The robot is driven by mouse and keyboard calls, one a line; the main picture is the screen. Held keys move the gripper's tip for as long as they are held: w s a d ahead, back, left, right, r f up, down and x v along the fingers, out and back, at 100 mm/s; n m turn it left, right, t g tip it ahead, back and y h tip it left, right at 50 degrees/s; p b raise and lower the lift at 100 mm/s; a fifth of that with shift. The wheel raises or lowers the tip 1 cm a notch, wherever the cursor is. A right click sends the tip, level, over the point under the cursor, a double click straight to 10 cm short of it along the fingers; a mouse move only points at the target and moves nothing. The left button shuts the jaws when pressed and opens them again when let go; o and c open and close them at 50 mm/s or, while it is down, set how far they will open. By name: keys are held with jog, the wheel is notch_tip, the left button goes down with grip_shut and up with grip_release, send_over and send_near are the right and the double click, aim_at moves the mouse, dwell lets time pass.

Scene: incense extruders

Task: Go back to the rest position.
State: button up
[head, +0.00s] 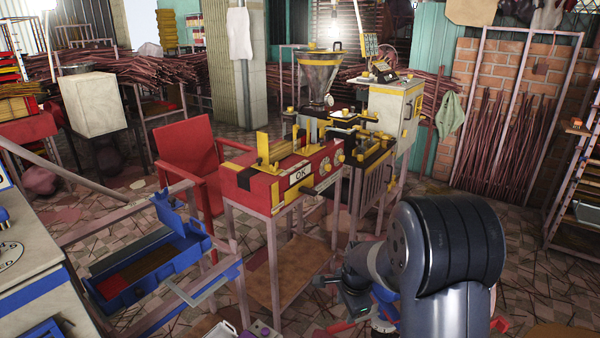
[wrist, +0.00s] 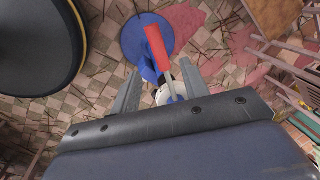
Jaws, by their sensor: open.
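My gripper (head: 337,297) is in the lower right of the head view, in front of the red machine's stand, with my dark arm behind it. In the wrist view, its two grey fingers (wrist: 161,78) are apart and point down toward the floor. A blue round thing with a red bar (wrist: 157,48) and a white part shows beyond and between the fingers. It looks to be below them; I see no grip on it. My arm hides part of the floor in the head view.
A red and yellow extruder machine (head: 285,180) on a metal stand is ahead. A red chair (head: 188,160) stands behind it to the left. A blue tray (head: 150,270) is on a frame at the left. A rack of incense sticks (head: 505,130) leans at the brick wall.

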aim_at(341, 324)
jog(key=f, duration=0.3)
jog(key=w+f+b, duration=0.1)
jog(key=f, duration=0.5)
jog(key=shift+w+a+b, duration=0.25)
jog(key=shift+b, duration=0.1)
jog(key=shift+s+d+r+n, duration=0.1)
jog(key=shift+s+d+n, duration=0.1)
jog(key=shift+s+n, duration=0.3)
